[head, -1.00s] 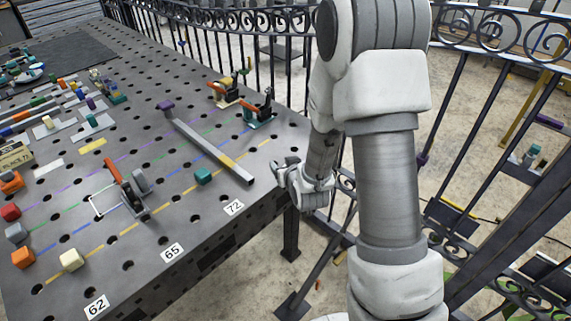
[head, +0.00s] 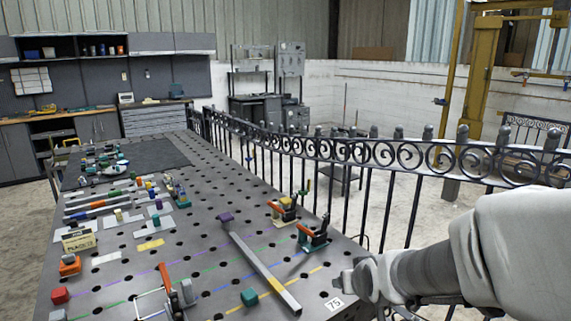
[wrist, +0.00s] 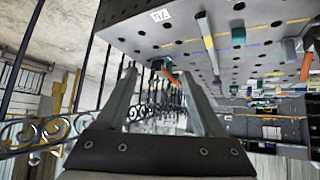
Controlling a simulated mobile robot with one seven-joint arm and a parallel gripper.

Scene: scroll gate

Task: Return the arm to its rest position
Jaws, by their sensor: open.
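My gripper (wrist: 165,90) shows in the wrist view with its two fingers spread apart and nothing between them. In the head view my arm reaches in from the lower right, and its end is beside the right edge of the perforated steel table (head: 205,205). The fingertips are hard to make out there. The wrist picture appears upside down, with the table at the top right and the scrolled iron fence (wrist: 40,130) at the left.
The scrolled fence (head: 385,155) runs along the table's right side, close to my arm. A long grey bar (head: 262,268), orange-handled clamps (head: 312,235) and a teal block (head: 249,297) are on the table near my gripper. Bare floor lies beyond the fence.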

